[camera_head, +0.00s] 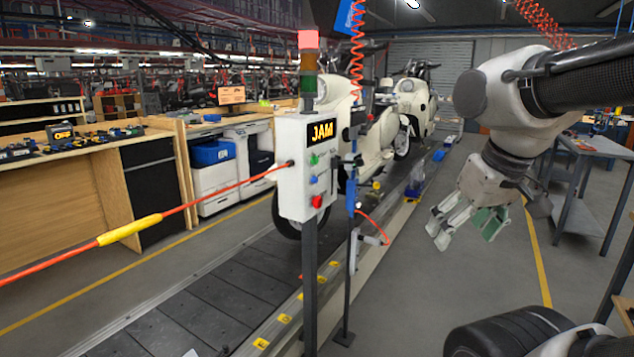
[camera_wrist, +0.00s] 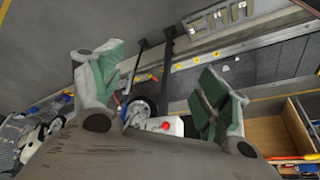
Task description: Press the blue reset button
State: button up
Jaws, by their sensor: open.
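The blue reset button (camera_head: 313,180) is on the front of a white control box (camera_head: 293,205), between a green button (camera_head: 314,159) above and a red button (camera_head: 317,201) below. The box stands on a dark post, shows a lit "JAM" display (camera_head: 322,131), and carries a signal tower with its red lamp (camera_head: 308,40) on top. My gripper (camera_head: 466,229) hangs to the right of the box, well apart from it, open and empty, pointing down. In the wrist view its green-padded fingers (camera_wrist: 160,88) are spread, with the white box (camera_wrist: 162,125) partly visible beyond them; the blue button cannot be made out there.
An orange pull cord with a yellow sleeve (camera_head: 130,229) runs left from the box. A slat conveyor (camera_head: 200,310) carries white scooters (camera_head: 385,125) behind the box. A blue tool on a red coiled hose hangs beside it. A grey table (camera_head: 600,147) stands right; the floor between is clear.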

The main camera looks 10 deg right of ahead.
jog(key=shift+d, duration=0.1)
jog(key=c, duration=0.3)
jog(key=shift+s+d+f, duration=0.1)
jog(key=shift+d+f, duration=0.2)
jog(key=c, duration=0.4)
jog(key=f+g, duration=0.1)
jog(key=d+f+m+g, duration=0.1)
jog(key=w+d+f+m, duration=0.1)
jog(key=f, duration=0.1)
jog(key=shift+w+f+g, duration=0.1)
jog(key=shift+g, duration=0.3)
grip_shut()
jog(key=w+a+f+m+y, duration=0.6)
jog(key=w+f+m+y, duration=0.35)
jog(key=m, duration=0.25)
jog(key=w+m+t+y, duration=0.3)
jog(key=w+m+t, duration=0.3)
jog(key=w, duration=0.8)
jog(key=w+d+r+m+t, duration=0.1)
jog(key=w+r+m+t, duration=0.4)
jog(key=w+r+m, duration=0.2)
jog(key=shift+w, duration=0.95)
